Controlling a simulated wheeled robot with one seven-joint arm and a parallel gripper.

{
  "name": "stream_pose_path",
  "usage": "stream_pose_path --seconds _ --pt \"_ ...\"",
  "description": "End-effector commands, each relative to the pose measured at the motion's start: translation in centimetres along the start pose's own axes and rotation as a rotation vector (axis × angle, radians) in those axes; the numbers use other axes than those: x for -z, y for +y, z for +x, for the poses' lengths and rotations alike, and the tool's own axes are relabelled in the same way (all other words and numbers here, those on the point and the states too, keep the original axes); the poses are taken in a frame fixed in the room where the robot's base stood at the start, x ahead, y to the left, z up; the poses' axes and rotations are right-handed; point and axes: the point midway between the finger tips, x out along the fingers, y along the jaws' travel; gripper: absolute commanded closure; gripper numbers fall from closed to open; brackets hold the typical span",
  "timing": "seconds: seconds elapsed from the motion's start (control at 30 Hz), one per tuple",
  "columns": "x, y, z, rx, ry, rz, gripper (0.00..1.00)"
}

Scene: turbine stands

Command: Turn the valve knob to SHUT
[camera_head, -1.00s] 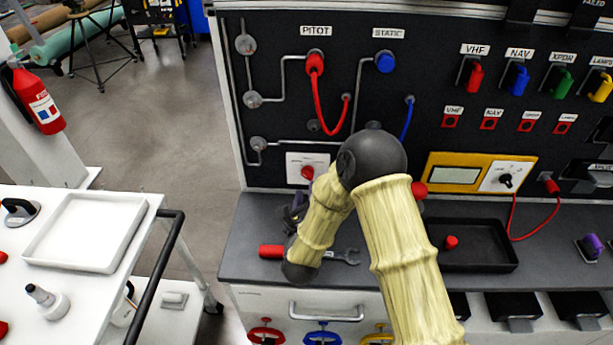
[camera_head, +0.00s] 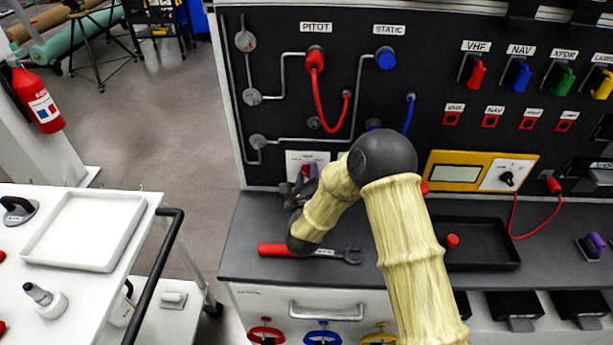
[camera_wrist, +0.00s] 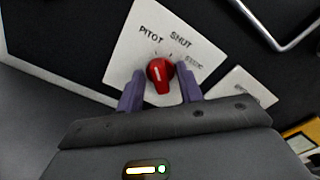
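The valve knob (camera_wrist: 160,72) is red with a white line, on a white plate (camera_wrist: 128,55) lettered PITOT, SHUT and STATIC. In the wrist view its white line points up and slightly left, nearer the PITOT side than SHUT. My gripper (camera_wrist: 160,80) has its two purple fingers apart, one on each side of the knob's lower part. A gap shows at the left finger; contact at the right cannot be told. In the head view my gripper (camera_head: 301,188) covers much of the plate (camera_head: 296,158), and only a bit of red knob shows.
A red-handled wrench (camera_head: 275,250) lies on the grey bench below my wrist. A red hose (camera_head: 325,108) and a blue hose (camera_head: 408,115) hang on the panel. A black tray (camera_head: 480,262) and a yellow instrument box (camera_head: 440,165) are to the right. A white cart (camera_head: 140,225) stands left.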

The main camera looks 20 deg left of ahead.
Motion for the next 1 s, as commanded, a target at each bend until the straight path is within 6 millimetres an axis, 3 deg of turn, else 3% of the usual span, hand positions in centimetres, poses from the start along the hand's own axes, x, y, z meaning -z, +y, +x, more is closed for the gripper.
stream_pose_path --seconds 0.53,0.7,0.73,1.0 --pt "0.01 -0.04 -0.02 0.0 0.0 0.0 0.64" --pt "0.01 -0.04 -0.02 0.0 0.0 0.0 0.97" --pt "0.01 -0.04 -0.02 0.0 0.0 0.0 1.0" --pt "0.68 0.38 0.05 0.003 0.001 0.124 1.0"
